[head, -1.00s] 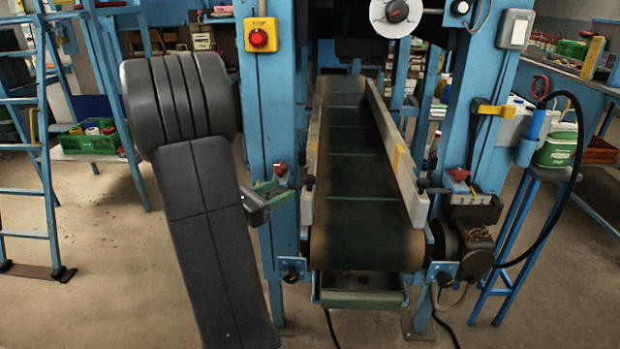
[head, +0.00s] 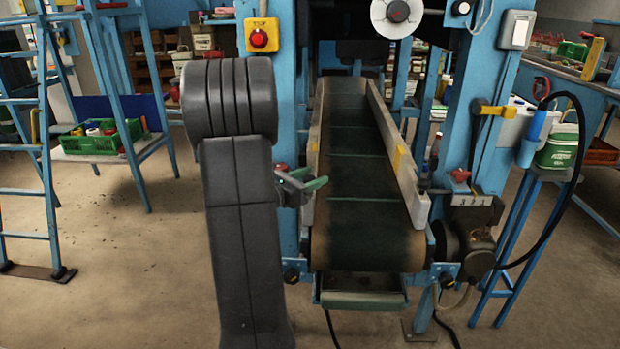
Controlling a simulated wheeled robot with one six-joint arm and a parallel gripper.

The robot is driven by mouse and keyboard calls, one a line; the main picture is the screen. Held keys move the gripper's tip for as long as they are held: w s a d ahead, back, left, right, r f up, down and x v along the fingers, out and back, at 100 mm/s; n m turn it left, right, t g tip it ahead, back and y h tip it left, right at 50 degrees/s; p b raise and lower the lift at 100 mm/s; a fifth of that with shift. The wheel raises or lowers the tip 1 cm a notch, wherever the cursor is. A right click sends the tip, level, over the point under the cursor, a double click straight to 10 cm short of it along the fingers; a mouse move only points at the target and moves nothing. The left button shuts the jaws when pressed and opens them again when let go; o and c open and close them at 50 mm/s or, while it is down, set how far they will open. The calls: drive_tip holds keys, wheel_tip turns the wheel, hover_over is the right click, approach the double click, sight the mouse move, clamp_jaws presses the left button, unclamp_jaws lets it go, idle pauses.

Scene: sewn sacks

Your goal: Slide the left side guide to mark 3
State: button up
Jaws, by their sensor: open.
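The left side guide (head: 316,150) is a long pale rail along the left edge of the dark green conveyor belt (head: 355,225). My gripper (head: 309,178), with green fingers, is open at the near part of this guide and overlaps it in the picture. I cannot tell whether the fingers touch it or stand around it. A red knob (head: 281,167) shows just behind my gripper. My arm hides the area below the knob, and no left scale or mark 3 can be seen. The right side guide (head: 399,160) has a yellow patch.
Blue machine posts (head: 262,120) stand on both sides of the belt. A yellow box with a red stop button (head: 260,38) is on the left post. A right-hand red knob (head: 461,175) sits above a marked plate (head: 471,200).

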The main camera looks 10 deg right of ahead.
drive_tip(key=shift+c, duration=0.2)
clamp_jaws()
drive_tip(key=s+d+b, duration=0.1)
drive_tip(key=d+b, duration=0.1)
drive_tip(key=d, duration=0.3)
drive_tip(key=shift+s+d, duration=0.35)
drive_tip(key=shift+d, duration=0.05)
drive_tip(key=shift+o, duration=0.2)
unclamp_jaws()
